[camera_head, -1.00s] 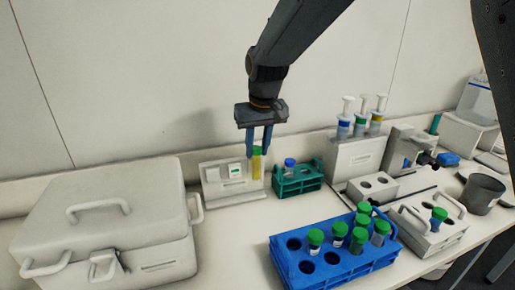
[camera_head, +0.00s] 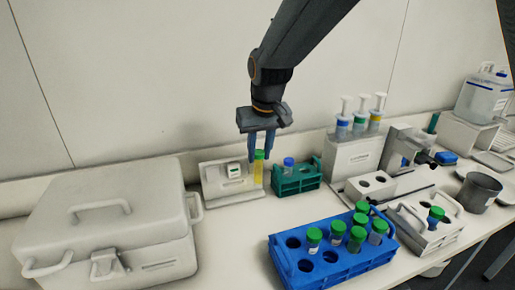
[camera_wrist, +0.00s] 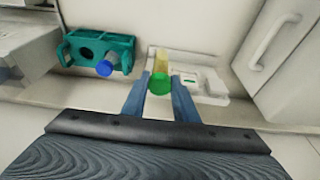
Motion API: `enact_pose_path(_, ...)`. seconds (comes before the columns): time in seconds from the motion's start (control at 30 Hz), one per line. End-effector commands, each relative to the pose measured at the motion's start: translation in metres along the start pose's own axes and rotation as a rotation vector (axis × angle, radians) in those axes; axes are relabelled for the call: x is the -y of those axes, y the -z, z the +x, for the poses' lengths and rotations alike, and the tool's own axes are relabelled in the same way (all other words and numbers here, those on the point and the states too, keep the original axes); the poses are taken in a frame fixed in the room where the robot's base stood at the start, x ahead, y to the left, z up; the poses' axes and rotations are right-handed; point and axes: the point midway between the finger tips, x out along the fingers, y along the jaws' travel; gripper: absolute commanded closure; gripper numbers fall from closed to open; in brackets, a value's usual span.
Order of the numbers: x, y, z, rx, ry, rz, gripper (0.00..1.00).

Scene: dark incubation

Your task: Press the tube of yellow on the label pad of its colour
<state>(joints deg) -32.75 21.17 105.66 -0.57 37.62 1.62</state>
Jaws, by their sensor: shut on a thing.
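My gripper (camera_head: 259,156) is shut on a tube with a green cap and yellow contents (camera_head: 258,172). The tube hangs upright just right of the front of a white label stand (camera_head: 212,185). In the wrist view the tube's green cap (camera_wrist: 160,84) sits between my fingertips (camera_wrist: 159,92), and its yellow body (camera_wrist: 161,58) points away. The stand also shows there (camera_wrist: 212,92), beside the tube, with a small green mark on a white block. I cannot make out a yellow pad, nor whether the tube touches the stand.
A teal rack (camera_head: 297,185) holding a blue-capped tube stands close right of the tube. A blue rack (camera_head: 345,268) with several green-capped tubes is in front. A large white case (camera_head: 100,225) stands at left. Bench between case and blue rack is clear.

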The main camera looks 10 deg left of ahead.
Motion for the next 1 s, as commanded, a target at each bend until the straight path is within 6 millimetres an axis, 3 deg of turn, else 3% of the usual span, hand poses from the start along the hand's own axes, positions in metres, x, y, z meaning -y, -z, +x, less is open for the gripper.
enact_pose_path(0.7, 0.0, -0.037, -0.011, 0.0, 0.0, 0.0, 1.0)
enact_pose_path(1.0, 0.0, -0.043, -0.012, 0.0, 0.0, 0.0, 1.0)
